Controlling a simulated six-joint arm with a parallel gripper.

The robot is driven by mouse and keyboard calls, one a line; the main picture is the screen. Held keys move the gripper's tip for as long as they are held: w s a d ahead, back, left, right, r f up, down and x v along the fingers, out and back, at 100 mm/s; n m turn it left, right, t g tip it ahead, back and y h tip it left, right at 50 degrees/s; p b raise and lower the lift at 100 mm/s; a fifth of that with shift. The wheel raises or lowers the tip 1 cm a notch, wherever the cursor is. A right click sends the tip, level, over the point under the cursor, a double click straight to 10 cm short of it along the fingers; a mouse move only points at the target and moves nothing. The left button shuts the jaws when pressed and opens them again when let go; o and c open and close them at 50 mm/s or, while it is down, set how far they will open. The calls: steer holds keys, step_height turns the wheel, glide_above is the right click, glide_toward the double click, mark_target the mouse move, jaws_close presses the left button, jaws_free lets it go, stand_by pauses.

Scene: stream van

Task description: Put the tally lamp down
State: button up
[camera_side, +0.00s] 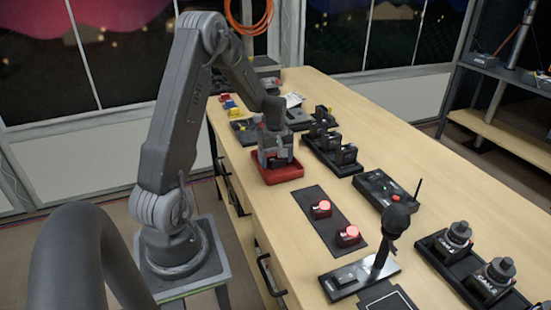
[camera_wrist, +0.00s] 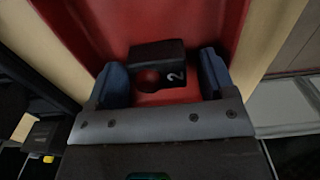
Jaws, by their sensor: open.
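My gripper (camera_side: 275,157) is low over a red tray (camera_side: 283,178) on the long wooden bench. In the wrist view its blue fingers (camera_wrist: 162,78) are open, one on each side of a small black block marked "2" (camera_wrist: 172,52) with a round red part, which looks like a tally lamp. It sits in the red tray (camera_wrist: 112,22). I cannot tell whether the fingers touch it; the side view hides it behind the gripper. Two other lamps with glowing red tops, the nearer (camera_side: 348,236) and the farther (camera_side: 320,209), sit on a dark mat (camera_side: 328,222).
A black tray with several dark devices (camera_side: 345,154) stands right of the red tray. A dark box with an antenna (camera_side: 381,188) and a microphone on a stand (camera_side: 396,215) are nearer. A rack with dark cylinders (camera_side: 497,270) is at the front right. Bare bench lies left of the mat.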

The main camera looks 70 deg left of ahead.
step_height(320, 180, up, 12)
steer(key=s+d+r+m+t+y, duration=0.1)
steer(key=d+r+m, duration=0.3)
steer(key=d, duration=0.4)
steer(key=d+r+m+t, duration=0.1)
steer(key=d+r+m, duration=0.3)
steer(key=d, duration=0.4)
steer(key=s+d+r+m+t+h, duration=0.1)
steer(key=s+d+m+t, duration=0.2)
steer(key=s+d+m, duration=0.7)
steer(key=s+d, duration=0.1)
steer(key=d, duration=0.3)
steer(key=shift+t, duration=0.3)
